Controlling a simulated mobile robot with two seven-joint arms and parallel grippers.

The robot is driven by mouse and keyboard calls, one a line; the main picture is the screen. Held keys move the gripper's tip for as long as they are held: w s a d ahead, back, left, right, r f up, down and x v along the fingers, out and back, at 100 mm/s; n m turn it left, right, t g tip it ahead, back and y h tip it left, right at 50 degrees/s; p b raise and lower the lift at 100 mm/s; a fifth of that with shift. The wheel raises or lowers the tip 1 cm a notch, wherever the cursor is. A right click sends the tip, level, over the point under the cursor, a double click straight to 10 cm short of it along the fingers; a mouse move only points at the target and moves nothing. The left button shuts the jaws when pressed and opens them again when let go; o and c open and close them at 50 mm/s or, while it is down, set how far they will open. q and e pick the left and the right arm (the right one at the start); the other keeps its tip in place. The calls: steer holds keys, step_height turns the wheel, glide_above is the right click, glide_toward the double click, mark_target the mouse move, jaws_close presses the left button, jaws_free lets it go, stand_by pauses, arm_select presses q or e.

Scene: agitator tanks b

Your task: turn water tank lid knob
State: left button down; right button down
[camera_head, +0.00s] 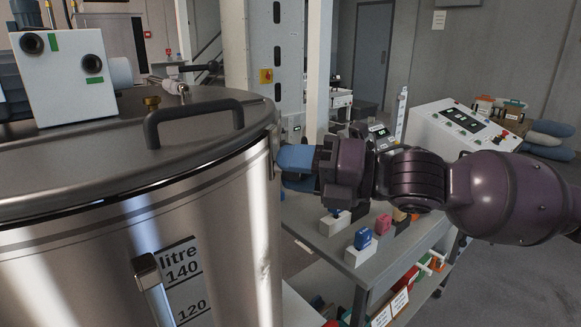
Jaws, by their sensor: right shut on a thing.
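The steel water tank (110,240) fills the left of the head view, with a grey lid (200,110) on top. A black arched handle (195,120) stands on the lid. A small metal fitting (273,138) sits on the tank's right rim. My right gripper (290,157) reaches in from the right, its blue fingers touching or very near the tank's edge just below this fitting. It is shut on what seems to be the lid knob, which the fingers hide. My left gripper is not in view.
A white box (65,75) stands on the lid. A grey workbench (335,240) with small coloured blocks is below my right arm. A control panel (462,126) stands behind it. Grey floor (515,270) is open at the lower right.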

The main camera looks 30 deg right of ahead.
steer(key=n, duration=0.5)
steer(key=shift+r+n, duration=0.1)
steer(key=shift+n, duration=0.3)
steer(key=shift+c, duration=1.8)
jaws_free()
arm_select(q)
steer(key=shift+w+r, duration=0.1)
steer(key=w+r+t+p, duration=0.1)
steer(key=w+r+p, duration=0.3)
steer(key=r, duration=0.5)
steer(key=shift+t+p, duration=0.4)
steer(key=shift+p, duration=0.6)
arm_select(e)
steer(key=v, duration=0.6)
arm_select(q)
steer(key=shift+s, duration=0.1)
